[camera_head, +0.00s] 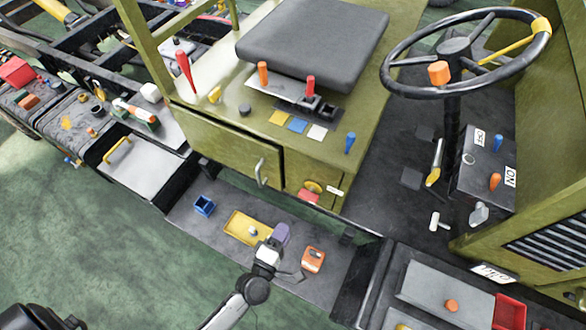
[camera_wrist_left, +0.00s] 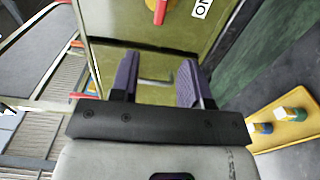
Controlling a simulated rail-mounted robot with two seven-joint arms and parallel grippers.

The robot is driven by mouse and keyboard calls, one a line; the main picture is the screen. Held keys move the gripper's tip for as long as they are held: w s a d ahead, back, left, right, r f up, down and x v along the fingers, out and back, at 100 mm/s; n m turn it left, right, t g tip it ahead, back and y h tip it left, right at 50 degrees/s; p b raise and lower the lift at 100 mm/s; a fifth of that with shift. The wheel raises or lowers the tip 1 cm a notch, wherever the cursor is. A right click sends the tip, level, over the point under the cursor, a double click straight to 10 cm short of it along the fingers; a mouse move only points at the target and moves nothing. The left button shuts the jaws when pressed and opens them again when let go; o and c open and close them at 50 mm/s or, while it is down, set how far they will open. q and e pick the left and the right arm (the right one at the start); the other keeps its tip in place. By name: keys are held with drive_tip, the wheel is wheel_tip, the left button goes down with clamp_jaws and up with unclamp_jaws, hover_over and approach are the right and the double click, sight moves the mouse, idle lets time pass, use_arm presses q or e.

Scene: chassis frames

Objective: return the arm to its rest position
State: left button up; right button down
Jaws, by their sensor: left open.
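My left gripper (camera_head: 283,246) is above the dark step plate in the head view, beside the yellow tray. In the left wrist view its two purple fingers (camera_wrist_left: 159,78) are spread apart, with nothing held between them. Beyond the fingers are a green panel (camera_wrist_left: 165,58) and a grey handle, which look apart from them. My left arm reaches up from the bottom of the head view. My right gripper is not in view.
A yellow tray (camera_head: 240,229), a blue bin (camera_head: 204,205) and an orange block (camera_head: 313,259) are on the step. A green drawer front (camera_head: 222,148) with a grey handle (camera_head: 261,173) is above. Green floor (camera_head: 80,240) is clear at lower left.

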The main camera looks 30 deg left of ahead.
use_arm(q)
drive_tip(key=s+d+f+m+g+h, duration=0.45)
drive_tip(key=d+m+g+h, duration=0.4)
drive_tip(key=m, duration=0.65)
drive_tip(key=s+a+r+m+g+y, duration=0.3)
drive_tip(key=s+a+r+y, duration=0.1)
drive_tip(key=s+a, duration=0.25)
drive_tip(key=s+a+r+m+g+y, duration=0.2)
drive_tip(key=s+a+r+g+y, duration=0.15)
drive_tip(key=s+a, duration=0.35)
wheel_tip(320, 180, up, 26)
drive_tip(key=p, duration=2.5)
drive_tip(key=shift+w+t, duration=0.3)
drive_tip(key=shift+w, duration=0.15)
drive_tip(key=shift+a+f, duration=0.1)
